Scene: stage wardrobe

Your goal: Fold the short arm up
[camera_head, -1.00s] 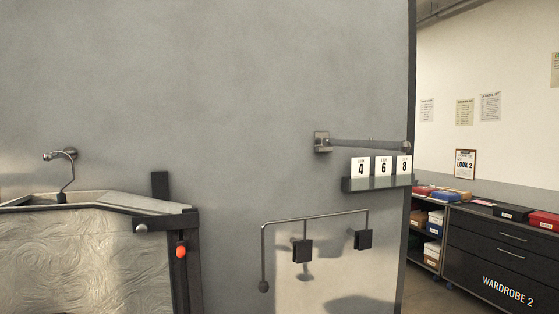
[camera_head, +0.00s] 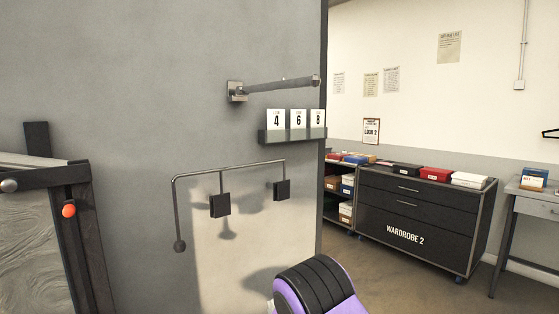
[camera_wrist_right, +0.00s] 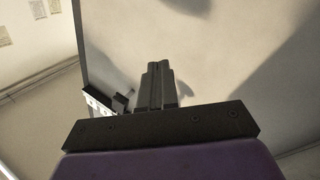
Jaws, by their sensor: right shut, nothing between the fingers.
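A straight grey arm (camera_head: 280,86) stands out about level from a square wall bracket (camera_head: 236,91) on the grey panel and ends in a small knob. I cannot tell which of these is the short arm. My right gripper (camera_wrist_right: 158,68) is shut and empty in the right wrist view, with the panel beyond its fingers. Only purple and black parts of my right arm show low in the head view. My left gripper is out of view.
A small shelf (camera_head: 290,135) with number cards 4, 6 and 8 sits under the grey arm. A dark post (camera_head: 38,139) and a framed unit with a red ball (camera_head: 69,210) stand at left. Beyond the panel's right edge are a drawer cabinet (camera_head: 415,220) and open floor.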

